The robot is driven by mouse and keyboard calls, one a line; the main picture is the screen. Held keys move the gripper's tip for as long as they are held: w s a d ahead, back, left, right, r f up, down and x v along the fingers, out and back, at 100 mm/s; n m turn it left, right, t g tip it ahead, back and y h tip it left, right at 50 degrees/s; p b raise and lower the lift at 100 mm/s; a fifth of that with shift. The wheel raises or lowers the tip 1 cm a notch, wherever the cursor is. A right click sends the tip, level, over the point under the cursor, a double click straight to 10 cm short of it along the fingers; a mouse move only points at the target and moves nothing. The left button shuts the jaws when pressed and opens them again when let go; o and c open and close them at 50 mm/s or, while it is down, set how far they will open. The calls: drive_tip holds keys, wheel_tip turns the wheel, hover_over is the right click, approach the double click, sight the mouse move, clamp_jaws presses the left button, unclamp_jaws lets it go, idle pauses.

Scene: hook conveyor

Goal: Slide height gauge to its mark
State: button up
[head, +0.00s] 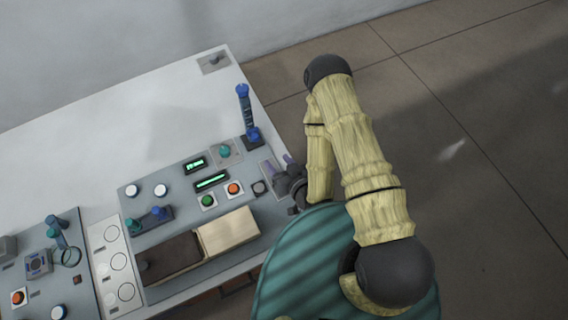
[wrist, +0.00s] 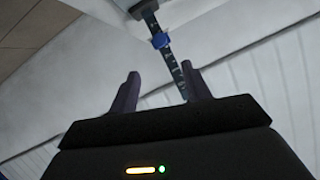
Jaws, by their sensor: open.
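The height gauge (head: 246,112) is an upright dark post with scale marks, standing near the right edge of the console. A blue piece (head: 252,134) sits low on it, and its top end is also blue. In the wrist view the marked post (wrist: 174,66) runs down between the fingers, with the blue slider (wrist: 160,40) beyond the fingertips. Its lower end there is hidden by my gripper. My gripper (head: 279,164) is open and empty, in front of the gauge and apart from the slider; its two fingers also show in the wrist view (wrist: 160,75). I cannot make out the target mark.
A grey panel with lit displays (head: 211,181), green and orange buttons (head: 234,188) and a two-tone box (head: 228,233) lies left of my gripper. Small blue and teal levers (head: 148,217) stand further left. Floor is open to the right.

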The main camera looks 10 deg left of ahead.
drive_tip(key=shift+p+v, duration=1.2)
drive_tip(key=shift+v, duration=0.15)
drive_tip(key=shift+w, duration=0.2)
